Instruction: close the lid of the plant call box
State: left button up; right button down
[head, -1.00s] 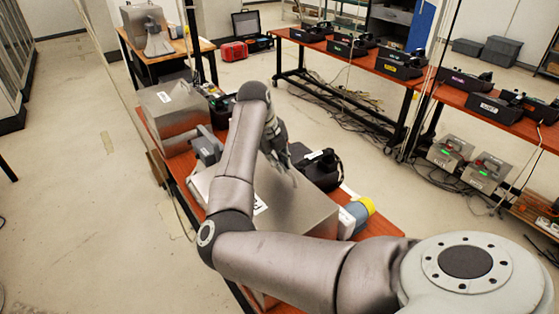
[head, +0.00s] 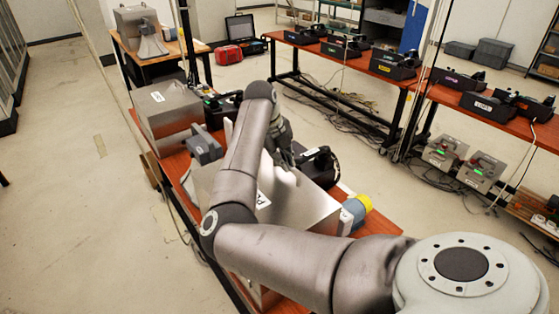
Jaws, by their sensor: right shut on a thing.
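The plant call box (head: 305,208) is a grey metal box on the red-brown table in the middle, with a white label (head: 262,199) partly hidden by my right arm. My right arm crosses in front and hides much of the box and its lid. My right gripper (head: 284,160) is over the far side of the box, with its fingers shut at the lid's upper part. The exact contact and the lid's angle are hard to tell. My left gripper is not in view.
A second grey metal box (head: 166,112) stands farther back on the same table. A black telephone (head: 318,166) and a blue and yellow cylinder (head: 356,208) are close to the call box. Bare floor lies to the left.

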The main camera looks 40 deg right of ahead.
jog(key=c, duration=1.6)
grip_release()
jog(key=shift+s+d+f, duration=0.15)
jog(key=shift+d+f, duration=0.1)
jog(key=shift+d, duration=0.1)
jog(key=shift+c, duration=0.2)
jog(key=shift+o, duration=0.7)
jog(key=shift+d, duration=0.3)
jog(key=shift+a+r, duration=0.3)
jog(key=shift+a, duration=0.1)
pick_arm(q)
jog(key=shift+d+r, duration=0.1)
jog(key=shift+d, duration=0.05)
pick_arm(e)
jog(key=v, duration=1.1)
jog(key=shift+d+r, duration=0.15)
jog(key=shift+d, duration=0.05)
